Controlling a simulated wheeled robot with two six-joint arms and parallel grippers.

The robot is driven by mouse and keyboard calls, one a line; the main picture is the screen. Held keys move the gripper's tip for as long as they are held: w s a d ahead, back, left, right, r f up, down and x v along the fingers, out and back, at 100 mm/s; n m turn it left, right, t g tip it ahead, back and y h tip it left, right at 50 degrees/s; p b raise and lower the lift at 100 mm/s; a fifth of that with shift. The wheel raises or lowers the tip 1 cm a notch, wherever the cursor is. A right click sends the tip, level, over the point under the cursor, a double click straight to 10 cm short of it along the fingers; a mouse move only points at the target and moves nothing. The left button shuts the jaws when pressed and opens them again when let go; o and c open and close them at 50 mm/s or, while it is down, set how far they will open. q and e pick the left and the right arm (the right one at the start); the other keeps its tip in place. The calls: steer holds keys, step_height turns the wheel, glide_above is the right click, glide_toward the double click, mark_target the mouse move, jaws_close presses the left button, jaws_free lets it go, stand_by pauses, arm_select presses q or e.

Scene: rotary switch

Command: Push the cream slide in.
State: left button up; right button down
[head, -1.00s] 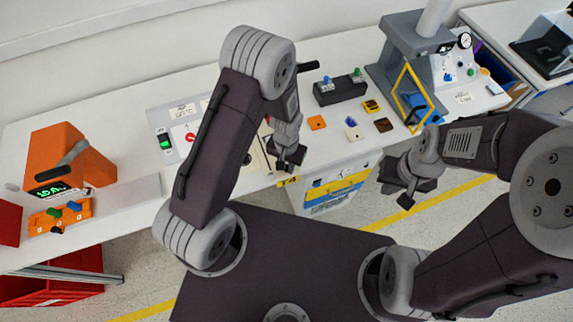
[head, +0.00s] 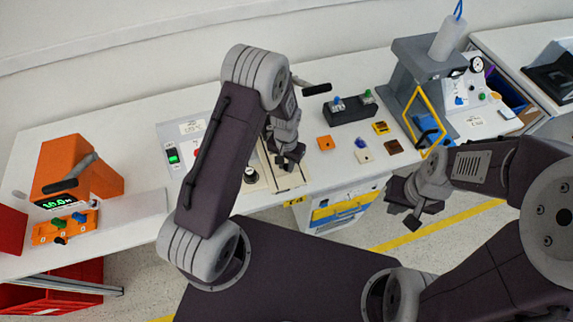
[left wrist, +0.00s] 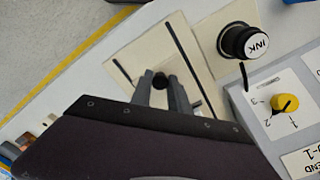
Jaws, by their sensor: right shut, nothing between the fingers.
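The cream slide (head: 290,181) lies near the front edge of the bench, with thin black lines along its sides. In the left wrist view the slide (left wrist: 150,52) carries a small black knob (left wrist: 160,81). My left gripper (head: 291,160) points down over the slide. Its two fingers (left wrist: 161,86) stand apart with the knob between their tips. I cannot tell whether they press on it. My right gripper (head: 417,212) is shut and empty, off the bench front at the right. The gripper hides part of the slide in the head view.
A black knob (left wrist: 238,40) and a yellow rotary switch (left wrist: 285,102) are close beside the slide. Loose small blocks, such as an orange one (head: 326,143), lie to the right. A grey press (head: 420,75) stands further right. An orange box (head: 75,165) stands at the left.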

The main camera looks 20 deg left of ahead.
arm_select(q)
steer(key=o, duration=0.3)
steer(key=shift+w, duration=0.1)
steer(key=shift+o, duration=0.2)
steer(key=shift+w, duration=0.1)
step_height(320, 180, up, 9)
